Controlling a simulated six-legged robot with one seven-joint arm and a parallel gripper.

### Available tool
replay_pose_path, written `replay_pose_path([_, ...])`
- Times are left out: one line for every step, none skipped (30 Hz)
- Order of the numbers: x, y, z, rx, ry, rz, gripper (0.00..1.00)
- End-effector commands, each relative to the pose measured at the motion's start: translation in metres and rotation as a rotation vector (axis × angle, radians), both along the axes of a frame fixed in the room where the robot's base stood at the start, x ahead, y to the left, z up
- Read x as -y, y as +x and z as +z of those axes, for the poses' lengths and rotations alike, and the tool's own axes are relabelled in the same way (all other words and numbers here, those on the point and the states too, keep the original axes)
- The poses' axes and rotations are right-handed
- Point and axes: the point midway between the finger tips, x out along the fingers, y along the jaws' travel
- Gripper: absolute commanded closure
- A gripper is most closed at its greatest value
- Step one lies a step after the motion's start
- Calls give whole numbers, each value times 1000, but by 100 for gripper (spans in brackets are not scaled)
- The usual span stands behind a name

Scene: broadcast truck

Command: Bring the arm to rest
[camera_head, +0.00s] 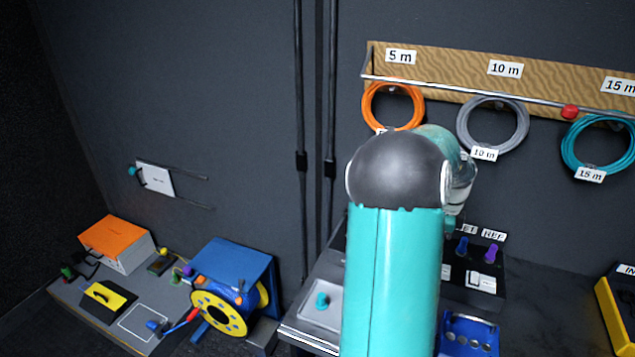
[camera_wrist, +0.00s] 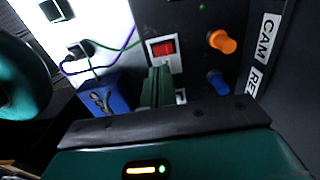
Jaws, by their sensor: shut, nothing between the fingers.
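My gripper (camera_wrist: 158,88) shows in the wrist view as green fingers, shut with nothing between them. The fingers are in front of a dark panel, just below a red rocker switch (camera_wrist: 163,48) in a white frame. I cannot tell whether they touch the panel. In the head view my teal arm with its dark rounded joint fills the middle, and it hides the gripper.
An orange knob (camera_wrist: 222,42), a blue knob (camera_wrist: 217,82) and a blue box (camera_wrist: 108,99) are near the fingers. Orange (camera_head: 393,106), grey (camera_head: 462,118) and teal (camera_head: 568,142) cable coils hang behind the arm. A yellow reel (camera_head: 218,311) stands at lower left.

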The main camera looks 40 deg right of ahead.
Motion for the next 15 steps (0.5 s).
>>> replay_pose_path([0,0,0,0,0,0,100])
replay_pose_path([0,0,0,0,0,0,100])
replay_pose_path([0,0,0,0,0,0,100])
replay_pose_path([0,0,0,0,0,1,100])
replay_pose_path([-1,1,0,1,0,5,100])
replay_pose_path([-4,4,2,6,0,18,100])
replay_pose_path([-7,7,4,10,0,34,100])
replay_pose_path([-12,11,6,17,0,58,100])
replay_pose_path([-21,19,11,29,-2,103,100])
replay_pose_path([-29,26,16,40,-4,147,100])
replay_pose_path([-39,34,21,53,-5,196,100])
replay_pose_path([-55,45,28,73,-10,275,100])
replay_pose_path([-69,54,35,88,-14,340,100])
replay_pose_path([-83,62,41,102,-19,410,100])
replay_pose_path([-103,73,50,122,-26,505,100])
